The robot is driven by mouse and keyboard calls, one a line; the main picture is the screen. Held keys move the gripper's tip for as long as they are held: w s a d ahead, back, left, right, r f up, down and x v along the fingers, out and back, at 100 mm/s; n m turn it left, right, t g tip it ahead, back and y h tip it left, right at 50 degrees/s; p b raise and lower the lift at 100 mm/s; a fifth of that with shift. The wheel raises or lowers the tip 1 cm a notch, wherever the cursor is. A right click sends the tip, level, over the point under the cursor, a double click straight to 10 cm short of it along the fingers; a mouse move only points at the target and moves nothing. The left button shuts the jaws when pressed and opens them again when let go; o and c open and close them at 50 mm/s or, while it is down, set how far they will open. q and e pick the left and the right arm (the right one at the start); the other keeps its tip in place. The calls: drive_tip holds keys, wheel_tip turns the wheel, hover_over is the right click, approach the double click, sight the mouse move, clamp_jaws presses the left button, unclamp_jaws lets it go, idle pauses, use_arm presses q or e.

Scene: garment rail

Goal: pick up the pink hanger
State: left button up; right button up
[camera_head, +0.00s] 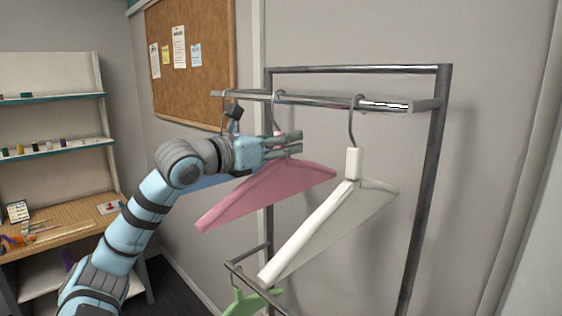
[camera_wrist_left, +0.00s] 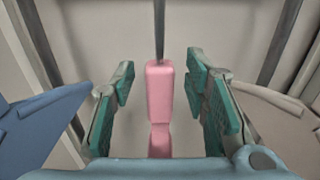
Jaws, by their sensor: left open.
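The pink hanger (camera_head: 268,192) hangs by its metal hook from the upper rail, between a blue hanger and a white hanger. My left gripper (camera_head: 292,142) is at its neck, just below the hook. In the left wrist view the pink neck (camera_wrist_left: 158,95) stands upright between the two open green-padded fingers (camera_wrist_left: 163,95), with a gap on each side. The fingers do not touch it. The gripper and wrist cover part of the neck in the head view. My right gripper is out of view.
The white hanger (camera_head: 330,228) hangs close on the right, and the blue hanger (camera_head: 207,181) is behind my left arm; it also shows in the left wrist view (camera_wrist_left: 38,125). The metal rail (camera_head: 320,101) runs just above the gripper. A green hanger (camera_head: 246,302) is lower down.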

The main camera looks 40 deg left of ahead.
use_arm(q)
drive_tip(key=shift+s+f, duration=0.1)
drive_tip(key=shift+f, duration=0.05)
drive_tip(key=shift+c, duration=0.8)
drive_tip(key=shift+s, duration=0.1)
clamp_jaws()
